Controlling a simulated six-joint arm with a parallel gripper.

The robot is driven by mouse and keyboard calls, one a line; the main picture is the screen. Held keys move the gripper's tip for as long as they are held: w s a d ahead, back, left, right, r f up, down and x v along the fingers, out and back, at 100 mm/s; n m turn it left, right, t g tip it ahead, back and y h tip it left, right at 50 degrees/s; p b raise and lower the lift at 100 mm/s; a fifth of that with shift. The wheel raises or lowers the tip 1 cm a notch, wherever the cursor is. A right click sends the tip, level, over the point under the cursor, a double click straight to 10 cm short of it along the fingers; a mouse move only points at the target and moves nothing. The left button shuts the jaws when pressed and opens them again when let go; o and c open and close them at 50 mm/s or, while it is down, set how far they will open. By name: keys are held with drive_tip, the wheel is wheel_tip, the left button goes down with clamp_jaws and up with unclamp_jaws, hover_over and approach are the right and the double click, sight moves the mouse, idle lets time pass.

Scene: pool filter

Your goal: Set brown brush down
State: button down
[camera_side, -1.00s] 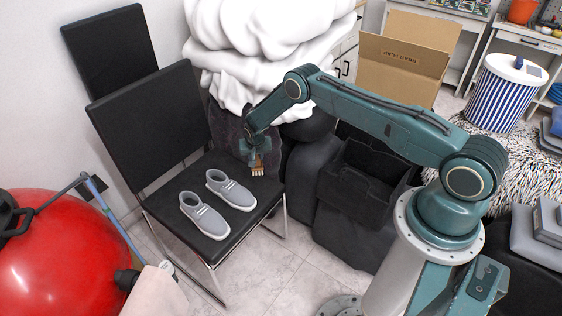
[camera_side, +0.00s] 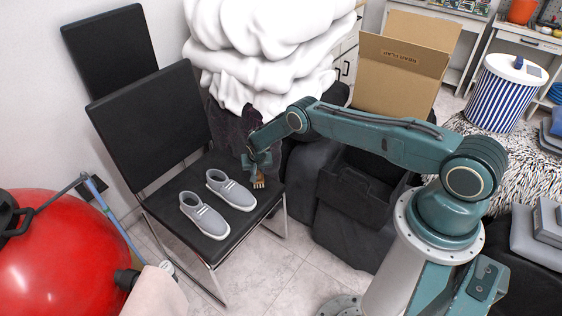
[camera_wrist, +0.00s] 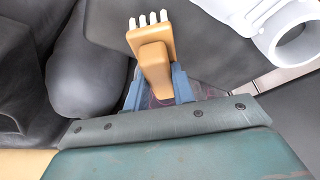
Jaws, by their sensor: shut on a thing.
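The brown brush (camera_side: 259,180) is in my gripper (camera_side: 257,165) at the right front part of the black chair seat (camera_side: 215,165). Its pale bristles point down, close to the seat; I cannot tell whether they touch it. In the wrist view the brush (camera_wrist: 152,52) is tan with several white bristle tufts at its far end.
A pair of grey shoes (camera_side: 218,205) stands on the seat, left of the brush. A black open bin (camera_side: 360,195) stands right of the chair. A red ball (camera_side: 60,255) is at the lower left. White bedding (camera_side: 265,50) is piled behind.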

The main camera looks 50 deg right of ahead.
drive_tip(key=shift+f, duration=1.15)
drive_tip(key=shift+f, duration=0.1)
drive_tip(key=c, duration=1.2)
unclamp_jaws()
drive_tip(key=shift+o, duration=0.2)
drive_tip(key=shift+v, duration=0.75)
drive_tip(key=v, duration=1)
drive_tip(key=shift+r, duration=0.35)
